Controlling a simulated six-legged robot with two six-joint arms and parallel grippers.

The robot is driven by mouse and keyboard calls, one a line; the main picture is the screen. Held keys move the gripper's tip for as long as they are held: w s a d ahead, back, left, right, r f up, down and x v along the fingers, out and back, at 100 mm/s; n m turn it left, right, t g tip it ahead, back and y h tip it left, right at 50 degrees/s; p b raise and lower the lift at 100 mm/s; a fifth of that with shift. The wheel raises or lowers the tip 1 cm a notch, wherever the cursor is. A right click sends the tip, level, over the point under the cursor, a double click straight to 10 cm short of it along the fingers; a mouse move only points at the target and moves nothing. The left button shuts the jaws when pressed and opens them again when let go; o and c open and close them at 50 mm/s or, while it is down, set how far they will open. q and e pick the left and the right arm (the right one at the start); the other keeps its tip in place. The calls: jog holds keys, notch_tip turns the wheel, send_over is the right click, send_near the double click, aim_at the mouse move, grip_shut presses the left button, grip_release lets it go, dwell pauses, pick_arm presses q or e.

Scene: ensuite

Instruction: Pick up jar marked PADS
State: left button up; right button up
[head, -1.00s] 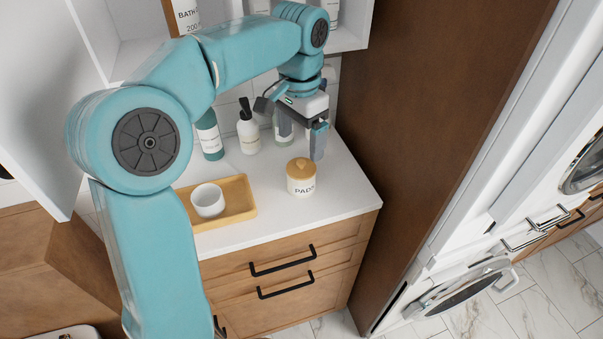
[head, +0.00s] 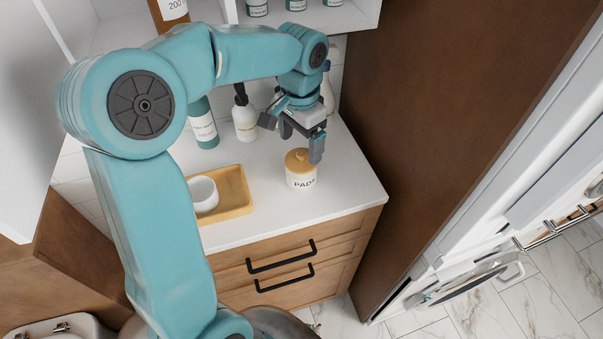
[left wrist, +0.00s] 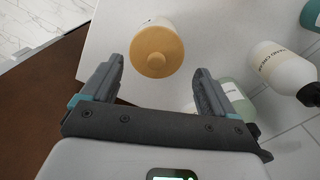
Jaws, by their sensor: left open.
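The jar marked PADS (head: 300,178) is white with a round wooden lid and stands upright on the white counter. In the left wrist view its lid (left wrist: 157,52) shows from above, just beyond the fingertips and roughly between their lines. My left gripper (head: 301,146) is open and empty, above and just behind the jar in the head view. Its two fingers also show in the left wrist view (left wrist: 158,76), apart from each other. I see no contact with the jar. My right gripper is not in view.
A wooden tray (head: 238,194) with a white cup (head: 203,194) is left of the jar. A pump bottle (head: 245,122) and a teal bottle (head: 203,125) stand behind. A brown panel (head: 430,100) rises at the right. The counter's front is clear.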

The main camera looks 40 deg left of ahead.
aim_at(302, 156)
pick_arm(q)
jog(key=shift+s+d+f, duration=0.1)
jog(key=shift+d+f, duration=0.05)
jog(key=shift+f, duration=0.6)
notch_tip(302, 156, down, 5)
jog(key=shift+d+f, duration=0.1)
jog(key=shift+f, duration=0.05)
jog(key=c, duration=1.3)
